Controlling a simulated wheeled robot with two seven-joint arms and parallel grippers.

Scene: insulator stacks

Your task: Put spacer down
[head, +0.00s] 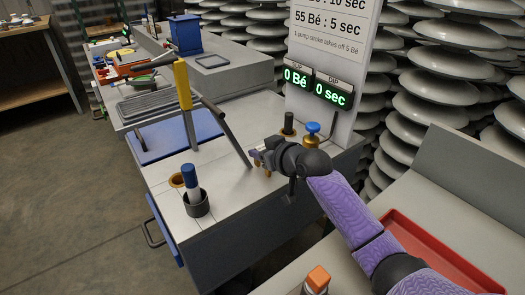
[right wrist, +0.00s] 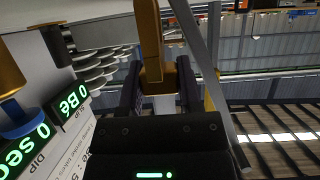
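My right gripper (head: 258,154) is above the grey bench beside the thin dark lever. In the right wrist view, a brass-brown piece (right wrist: 152,45), apparently the spacer, sits between the two dark fingers and sticks out past them. The fingers look closed on its sides. In the head view only small brass-coloured bits show under the gripper, so I cannot tell whether the piece touches the bench. My left gripper is not in view.
The thin dark lever (head: 228,132) rises close to the gripper. A blue-topped brass knob (head: 312,133) stands behind it, by the display panel (head: 333,30). A blue-capped cylinder (head: 190,180) stands in a dark cup at front left. A red tray (head: 440,255) lies at right.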

